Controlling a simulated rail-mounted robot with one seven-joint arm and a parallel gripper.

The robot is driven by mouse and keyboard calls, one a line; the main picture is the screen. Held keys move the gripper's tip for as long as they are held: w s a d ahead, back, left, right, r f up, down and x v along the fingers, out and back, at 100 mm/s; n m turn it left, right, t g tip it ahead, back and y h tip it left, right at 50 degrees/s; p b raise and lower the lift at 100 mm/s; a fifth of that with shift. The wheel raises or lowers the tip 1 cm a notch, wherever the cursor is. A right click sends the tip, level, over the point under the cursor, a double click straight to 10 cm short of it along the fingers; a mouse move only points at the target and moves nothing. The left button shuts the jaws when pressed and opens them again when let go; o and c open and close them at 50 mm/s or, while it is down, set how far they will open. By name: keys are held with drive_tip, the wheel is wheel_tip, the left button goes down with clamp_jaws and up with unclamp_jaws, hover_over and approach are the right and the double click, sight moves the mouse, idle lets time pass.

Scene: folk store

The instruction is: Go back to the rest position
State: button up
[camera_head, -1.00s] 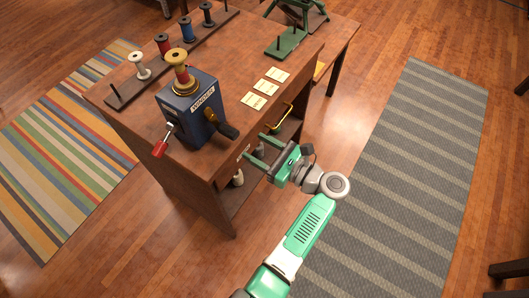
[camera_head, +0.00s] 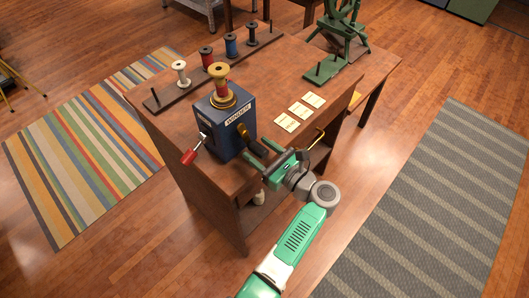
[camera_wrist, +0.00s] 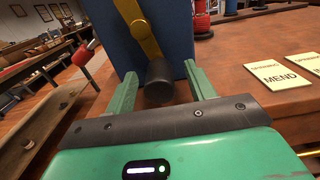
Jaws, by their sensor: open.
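My gripper (camera_head: 263,156) is open, its two green fingers pointing toward the blue winder (camera_head: 225,122) near the front edge of the wooden table. In the wrist view the fingers (camera_wrist: 158,88) stand apart, with the dark knob (camera_wrist: 159,83) of the winder's yellow crank showing between them; nothing is visibly gripped. I cannot tell whether the fingers touch the winder. A red and yellow spool (camera_head: 220,82) sits on top of the winder. A red-handled lever (camera_head: 189,156) sticks out at its left side.
A rack (camera_head: 165,99) with several spools stands along the table's back left. Paper cards (camera_head: 287,122) lie right of the winder, with a green stand (camera_head: 325,69) beyond. A green spinning wheel (camera_head: 343,27) stands behind. Striped rugs flank the table; the grey rug (camera_head: 430,200) is clear.

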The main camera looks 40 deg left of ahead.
drive_tip(key=shift+a, duration=0.15)
drive_tip(key=shift+c, duration=0.4)
drive_tip(key=c, duration=0.8)
drive_tip(key=shift+o, duration=0.7)
drive_tip(key=shift+c, duration=1.3)
